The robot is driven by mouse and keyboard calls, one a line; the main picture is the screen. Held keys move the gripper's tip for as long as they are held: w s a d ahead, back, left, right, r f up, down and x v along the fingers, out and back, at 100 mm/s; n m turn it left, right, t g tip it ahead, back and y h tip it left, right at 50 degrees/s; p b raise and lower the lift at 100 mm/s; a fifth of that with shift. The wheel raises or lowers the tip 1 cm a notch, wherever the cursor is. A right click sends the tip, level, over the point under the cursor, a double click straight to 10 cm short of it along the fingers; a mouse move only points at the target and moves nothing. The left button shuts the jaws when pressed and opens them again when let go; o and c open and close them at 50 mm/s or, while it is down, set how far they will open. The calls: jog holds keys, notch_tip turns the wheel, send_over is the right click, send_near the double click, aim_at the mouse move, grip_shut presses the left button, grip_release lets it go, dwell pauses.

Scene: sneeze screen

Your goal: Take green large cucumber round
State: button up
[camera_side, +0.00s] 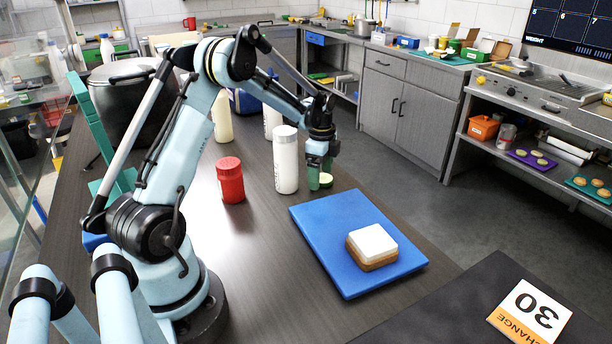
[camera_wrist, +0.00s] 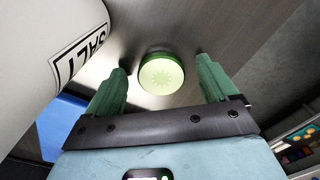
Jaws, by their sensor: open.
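A green cucumber round (camera_wrist: 161,74) with a pale face lies on the dark counter. It also shows in the side view (camera_side: 326,180), beside my fingertips. My gripper (camera_side: 320,178) points down just above the counter, behind the blue board. In the wrist view my gripper (camera_wrist: 162,85) is open, with one green finger on each side of the round. The fingers look apart from it, with a gap on both sides. Whether the fingertips are down level with the round I cannot tell.
A white salt bottle (camera_side: 286,160) stands close to the left of my gripper; it also fills the upper left wrist view (camera_wrist: 50,50). A red shaker (camera_side: 230,180) stands further left. A blue board (camera_side: 330,240) in front holds a sandwich-like stack (camera_side: 371,245).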

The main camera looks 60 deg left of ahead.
jog(key=c, duration=1.1)
